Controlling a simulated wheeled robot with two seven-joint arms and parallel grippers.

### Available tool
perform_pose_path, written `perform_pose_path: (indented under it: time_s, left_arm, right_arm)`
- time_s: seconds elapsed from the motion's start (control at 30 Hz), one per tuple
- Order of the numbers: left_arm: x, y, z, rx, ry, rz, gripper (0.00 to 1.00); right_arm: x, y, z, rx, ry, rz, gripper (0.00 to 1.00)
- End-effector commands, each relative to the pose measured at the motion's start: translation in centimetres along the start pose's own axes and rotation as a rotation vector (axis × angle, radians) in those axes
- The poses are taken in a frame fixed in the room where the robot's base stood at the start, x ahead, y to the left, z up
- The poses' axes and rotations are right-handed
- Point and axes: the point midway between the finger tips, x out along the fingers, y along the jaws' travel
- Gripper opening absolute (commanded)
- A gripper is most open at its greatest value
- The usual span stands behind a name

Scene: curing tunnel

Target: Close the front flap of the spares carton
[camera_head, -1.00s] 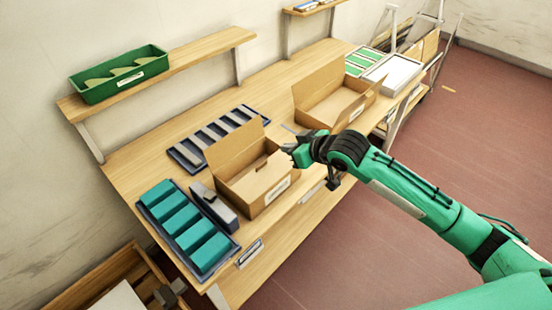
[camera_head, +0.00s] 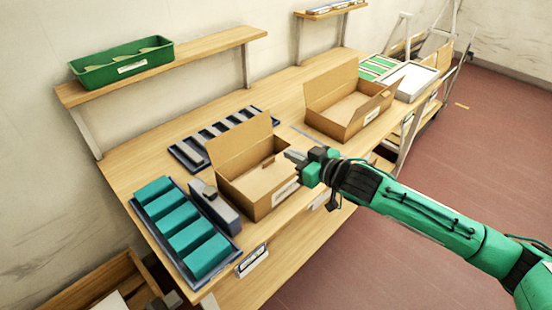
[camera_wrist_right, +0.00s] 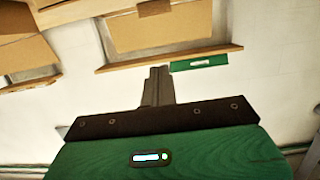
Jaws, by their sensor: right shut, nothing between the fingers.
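Two open cardboard cartons stand on the bench; I cannot read their labels to tell which is the spares carton. The near carton (camera_head: 258,204) has its back flap (camera_head: 238,147) upright. A pale cardboard panel (camera_head: 258,180), seemingly its front flap, lies inward over part of the opening; its exact angle is unclear. My right gripper (camera_head: 290,155) is shut and empty at this carton's right end, near the rim; contact cannot be told. In the right wrist view its closed fingers (camera_wrist_right: 158,86) point toward the wall, with cardboard (camera_wrist_right: 160,25) beyond. My left gripper is not in view.
The far carton (camera_head: 336,128) stands open behind my right gripper. A tray of teal blocks (camera_head: 238,250) and a grey device (camera_head: 222,214) sit left of the near carton. A slotted tray (camera_head: 180,158) lies behind it. A green bin (camera_head: 120,66) is on the shelf.

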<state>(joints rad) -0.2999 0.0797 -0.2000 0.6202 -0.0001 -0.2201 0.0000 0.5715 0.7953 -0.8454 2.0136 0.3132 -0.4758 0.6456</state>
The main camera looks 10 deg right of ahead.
Motion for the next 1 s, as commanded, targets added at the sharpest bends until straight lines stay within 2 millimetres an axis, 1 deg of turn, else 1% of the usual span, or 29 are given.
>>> perform_pose_path:
  time_s: [0.03,0.1,0.33,0.4,0.6,0.73,1.0]
  left_arm:
    - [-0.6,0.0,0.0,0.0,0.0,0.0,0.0]
    - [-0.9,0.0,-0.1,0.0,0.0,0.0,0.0]
    - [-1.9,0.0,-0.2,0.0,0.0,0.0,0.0]
    - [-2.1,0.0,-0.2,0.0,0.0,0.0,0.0]
    - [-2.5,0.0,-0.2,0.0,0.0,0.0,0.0]
    - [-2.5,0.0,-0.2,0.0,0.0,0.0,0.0]
    - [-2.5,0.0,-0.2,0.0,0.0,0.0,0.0]
  right_arm:
    - [1.1,0.0,-0.4,0.001,0.002,0.0,0.0]
    - [2.5,0.0,-0.4,0.001,0.002,-0.001,0.0]
    - [6.8,-0.1,-0.3,0.0,0.0,-0.001,0.0]
    - [6.9,0.0,1.3,0.002,-0.005,0.0,0.0]
    - [7.3,0.0,3.4,0.0,-0.002,0.001,0.0]
    - [7.5,0.0,3.9,0.0,-0.001,0.0,0.0]
    - [7.5,0.0,3.9,0.0,-0.001,0.0,0.0]
